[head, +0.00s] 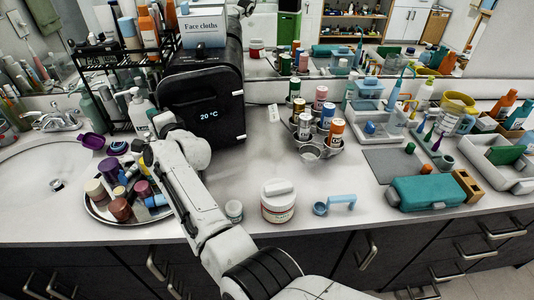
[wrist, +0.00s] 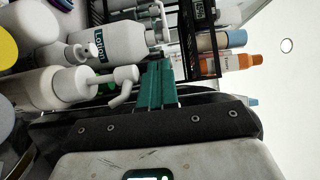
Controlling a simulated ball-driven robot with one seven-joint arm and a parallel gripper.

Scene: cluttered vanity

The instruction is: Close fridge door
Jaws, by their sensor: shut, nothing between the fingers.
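The fridge (head: 205,92) is a small black box with rounded corners, left of centre on the counter in the head view. Its front carries a lit "20 °C" reading. I cannot tell whether its door is flush or slightly ajar. My gripper shows in the wrist view with teal fingers (wrist: 159,68) pressed together and nothing between them. In the head view my wrist is at the fridge's lower left front, and the fingers cannot be made out there. The fingers point toward the bottles and rack; contact with the fridge is not visible.
A white pump bottle (head: 139,106) stands left of the fridge; its nozzle (wrist: 124,78) is close to my fingers. A black wire rack (head: 118,62) is behind. A round tray (head: 100,210) of jars lies below my wrist. A can holder (head: 312,150) stands right of the fridge.

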